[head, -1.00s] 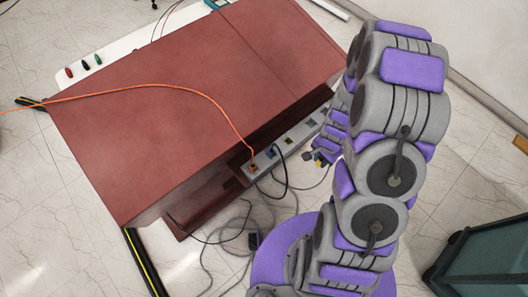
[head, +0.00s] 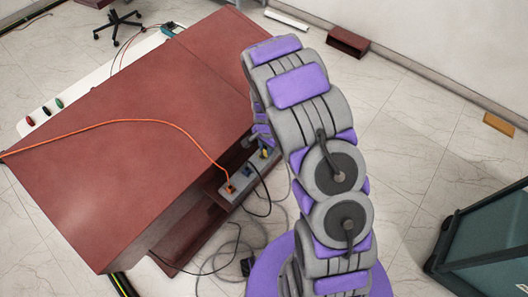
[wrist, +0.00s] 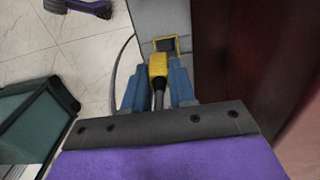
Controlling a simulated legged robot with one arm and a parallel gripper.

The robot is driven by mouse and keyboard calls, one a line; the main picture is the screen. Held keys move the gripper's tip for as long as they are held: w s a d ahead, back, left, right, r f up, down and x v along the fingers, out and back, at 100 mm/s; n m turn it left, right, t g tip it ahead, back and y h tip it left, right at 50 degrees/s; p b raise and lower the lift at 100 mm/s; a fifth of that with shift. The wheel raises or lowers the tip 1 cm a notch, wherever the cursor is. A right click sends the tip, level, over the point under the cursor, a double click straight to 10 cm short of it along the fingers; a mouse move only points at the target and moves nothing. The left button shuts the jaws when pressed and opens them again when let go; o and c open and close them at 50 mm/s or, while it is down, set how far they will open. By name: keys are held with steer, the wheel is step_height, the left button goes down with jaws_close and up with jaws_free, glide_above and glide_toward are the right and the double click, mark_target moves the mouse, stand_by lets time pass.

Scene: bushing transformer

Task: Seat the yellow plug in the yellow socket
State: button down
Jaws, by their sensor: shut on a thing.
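The yellow plug (wrist: 158,66), with a dark cable behind it, is held between the blue fingers of my gripper (wrist: 159,85) in the wrist view. The yellow-framed socket (wrist: 166,42) is on the grey strip straight ahead of the plug. The plug's front end overlaps the near edge of the yellow frame in the picture. The dark opening still shows beyond it; I cannot tell whether they touch. In the head view, my gripper is mostly hidden by my arm, at the far end of the socket strip (head: 239,186).
The strip lies along a dark red desk (head: 130,130). An orange plug (head: 230,188) with an orange cable sits in the strip's near end, beside a blue socket (head: 247,172). Loose dark cables (head: 225,255) lie on the floor. A green bin (head: 485,240) stands at right.

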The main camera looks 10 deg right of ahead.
steer(key=shift+w+a+f, duration=0.1)
steer(key=shift+w+a, duration=0.2)
steer(key=f, duration=0.1)
steer(key=a+f+b, duration=0.1)
steer(key=f, duration=0.1)
steer(key=shift+s+f, duration=0.1)
steer(key=shift+f, duration=0.1)
steer(key=shift+d, duration=0.15)
steer(key=c, duration=1.2)
jaws_free()
steer(key=shift+o, duration=1.4)
steer(key=shift+r, duration=0.15)
